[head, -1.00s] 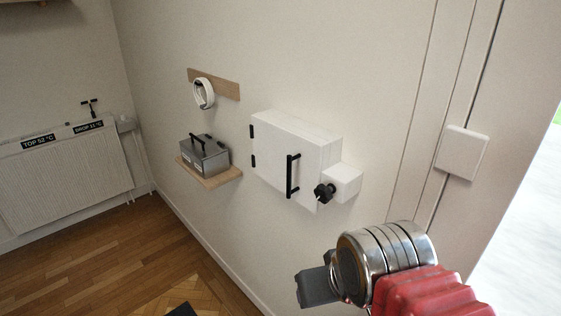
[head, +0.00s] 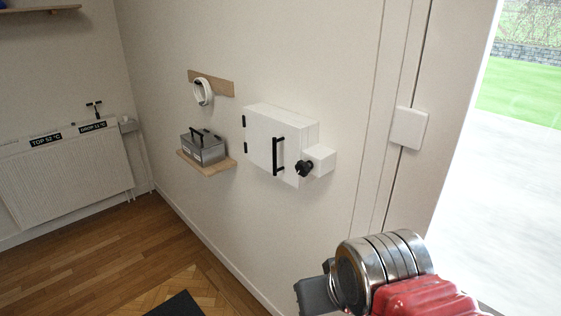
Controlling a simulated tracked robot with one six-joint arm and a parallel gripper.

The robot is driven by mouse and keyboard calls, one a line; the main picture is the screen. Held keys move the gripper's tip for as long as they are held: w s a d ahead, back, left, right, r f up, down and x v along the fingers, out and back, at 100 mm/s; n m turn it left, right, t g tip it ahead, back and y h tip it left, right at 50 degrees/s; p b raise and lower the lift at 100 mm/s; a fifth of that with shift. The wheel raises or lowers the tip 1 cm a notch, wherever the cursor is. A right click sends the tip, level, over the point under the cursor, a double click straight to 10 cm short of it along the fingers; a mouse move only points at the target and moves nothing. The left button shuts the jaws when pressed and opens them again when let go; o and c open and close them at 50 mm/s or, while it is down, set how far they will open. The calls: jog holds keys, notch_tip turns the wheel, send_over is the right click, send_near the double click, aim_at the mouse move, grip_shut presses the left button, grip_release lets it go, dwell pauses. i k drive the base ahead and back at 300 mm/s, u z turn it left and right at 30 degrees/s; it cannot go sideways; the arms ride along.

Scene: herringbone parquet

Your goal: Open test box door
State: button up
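The test box (head: 262,141) is a white box mounted on the wall, with its door shut. The door has a black vertical bar handle (head: 278,156) near its right edge and black hinges on its left edge. A white block with a black knob (head: 304,168) sits at the box's right side. My gripper (head: 312,297) is at the bottom right, below and to the right of the box, well apart from it. Its dark end is partly cut off by the frame, and the fingers cannot be made out.
Left of the box, a grey metal case (head: 208,149) stands on a small wooden shelf (head: 212,168). A white roll (head: 203,93) hangs above it. A radiator (head: 65,170) is on the far left wall. A bright opening (head: 510,170) is at right. The parquet floor is clear except for a dark mat (head: 177,305).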

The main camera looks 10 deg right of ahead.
aim_at(275, 145)
jog(key=k, duration=0.75)
jog(key=u, duration=0.3)
jog(key=i, duration=0.75)
jog(key=u, duration=0.4)
jog(key=i, duration=1.25)
jog(key=z, duration=0.35)
